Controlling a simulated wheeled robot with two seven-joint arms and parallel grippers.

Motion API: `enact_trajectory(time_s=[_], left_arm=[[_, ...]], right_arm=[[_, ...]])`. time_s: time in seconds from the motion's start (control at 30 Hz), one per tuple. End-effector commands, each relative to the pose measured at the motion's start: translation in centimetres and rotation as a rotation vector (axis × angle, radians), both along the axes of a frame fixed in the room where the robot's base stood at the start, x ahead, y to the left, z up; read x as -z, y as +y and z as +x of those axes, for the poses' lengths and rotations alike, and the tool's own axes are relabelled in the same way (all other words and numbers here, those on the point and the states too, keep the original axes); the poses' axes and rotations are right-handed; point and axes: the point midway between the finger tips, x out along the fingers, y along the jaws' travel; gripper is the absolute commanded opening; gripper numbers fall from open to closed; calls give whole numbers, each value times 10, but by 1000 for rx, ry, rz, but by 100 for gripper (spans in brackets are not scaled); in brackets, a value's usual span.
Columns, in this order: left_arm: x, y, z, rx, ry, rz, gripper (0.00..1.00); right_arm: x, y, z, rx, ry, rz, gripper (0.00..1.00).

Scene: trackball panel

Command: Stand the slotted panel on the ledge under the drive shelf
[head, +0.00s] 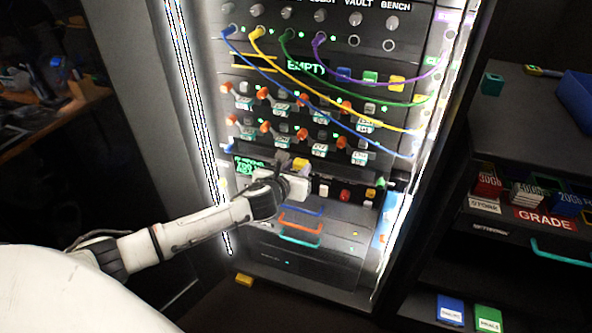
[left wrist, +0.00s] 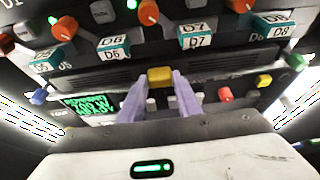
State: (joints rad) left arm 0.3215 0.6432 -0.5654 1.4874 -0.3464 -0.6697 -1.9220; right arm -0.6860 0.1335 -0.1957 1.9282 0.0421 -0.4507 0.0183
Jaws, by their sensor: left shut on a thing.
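The drive shelf (head: 312,133) has rows of orange levers and labelled drives; the drives D6, D7 and D8 show close up in the left wrist view (left wrist: 197,41). Below them runs a long dark slotted panel (left wrist: 225,71), upright and facing me. A yellow block (left wrist: 160,76) stands out at its middle, and it also shows in the head view (head: 300,164). My left gripper (head: 296,180) is at the rack front, with its pale fingers (left wrist: 172,92) shut on the yellow block. The ledge behind the panel is hidden. My right gripper is not in view.
Coloured knobs and a green display (left wrist: 92,103) sit just below the panel. Blue, yellow, green and purple cables (head: 335,100) hang across the rack above. Bright light strips flank the rack. A dark shelf with labelled boxes (head: 527,195) stands at right.

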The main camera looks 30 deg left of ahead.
Motion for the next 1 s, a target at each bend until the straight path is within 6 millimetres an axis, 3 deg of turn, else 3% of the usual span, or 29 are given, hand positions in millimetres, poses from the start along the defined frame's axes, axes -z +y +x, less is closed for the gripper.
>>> enact_trajectory(time_s=[0.37, 0.4, 0.5, 0.9, 1.0], left_arm=[[-2, 2, 10, 1, -3, 0, 0], [-2, 2, 10, 1, -3, 0, 36], [-1, 2, 9, 1, -2, 0, 53], [1, 2, 8, 0, 2, 0, 53], [-5, -1, -4, 3, 2, 1, 53]], right_arm=[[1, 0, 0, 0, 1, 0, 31], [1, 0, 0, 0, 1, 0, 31], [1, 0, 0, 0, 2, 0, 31], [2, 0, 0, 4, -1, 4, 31], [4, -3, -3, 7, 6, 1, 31]])
